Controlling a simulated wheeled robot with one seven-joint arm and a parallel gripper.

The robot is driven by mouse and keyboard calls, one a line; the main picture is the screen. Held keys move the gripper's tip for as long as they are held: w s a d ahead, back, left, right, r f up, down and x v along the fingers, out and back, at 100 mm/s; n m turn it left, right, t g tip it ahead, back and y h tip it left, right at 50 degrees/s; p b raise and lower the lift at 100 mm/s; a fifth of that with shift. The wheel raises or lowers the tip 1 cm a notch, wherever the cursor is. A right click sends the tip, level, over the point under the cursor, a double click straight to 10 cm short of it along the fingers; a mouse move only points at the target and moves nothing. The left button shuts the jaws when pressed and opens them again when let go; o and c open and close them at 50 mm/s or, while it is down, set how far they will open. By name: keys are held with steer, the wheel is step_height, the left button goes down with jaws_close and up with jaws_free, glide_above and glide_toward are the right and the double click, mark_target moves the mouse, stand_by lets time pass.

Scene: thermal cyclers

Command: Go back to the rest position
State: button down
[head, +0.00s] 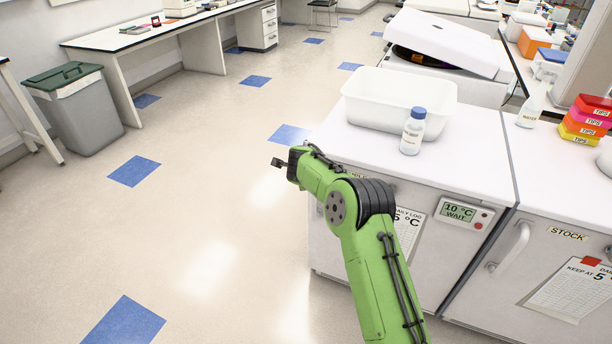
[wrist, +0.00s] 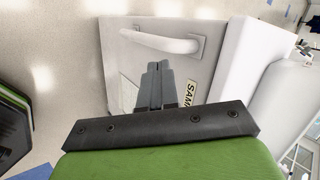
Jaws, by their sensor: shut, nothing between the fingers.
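My gripper (head: 278,163) is at the end of my green arm, left of the white cabinet (head: 440,265) in the head view. It is out over the open floor, below the level of the worktop. In the wrist view my gripper (wrist: 157,66) has its two fingers together, with nothing between them. Beyond the fingers, the wrist view shows a white door with a handle (wrist: 165,42) and a label partly reading "SAM". The fingers appear apart from the door, though the exact gap is hard to tell.
On the worktop stand a white tub (head: 385,112) and a bottle with a blue cap (head: 412,132). An open-lidded machine (head: 445,45) stands behind. A stock cabinet (head: 545,260) is at right. A grey bin (head: 75,110) stands far left. The floor (head: 215,180) between is clear.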

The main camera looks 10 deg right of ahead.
steer(key=a+v, duration=0.1)
steer(key=v, duration=0.6)
steer(key=shift+p, duration=0.35)
steer(key=s+d+r+n+p, duration=0.25)
steer(key=s+r+n, duration=0.35)
steer(key=s+r, duration=0.55)
steer(key=s+d+r+n+p, duration=0.2)
steer(key=s+r+n+p, duration=0.3)
steer(key=s+r, duration=0.65)
steer(key=s+d+n+g+y+p, duration=0.1)
steer(key=s+n+p, duration=0.2)
steer(key=s+n, duration=0.6)
steer(key=s+r, duration=0.1)
steer(key=s, duration=1.1)
steer(key=shift+s+g+y, duration=0.3)
steer(key=shift+s+g, duration=0.05)
steer(key=shift+g, duration=0.05)
steer(key=c, duration=1.8)
jaws_free()
steer(key=shift+d, duration=0.1)
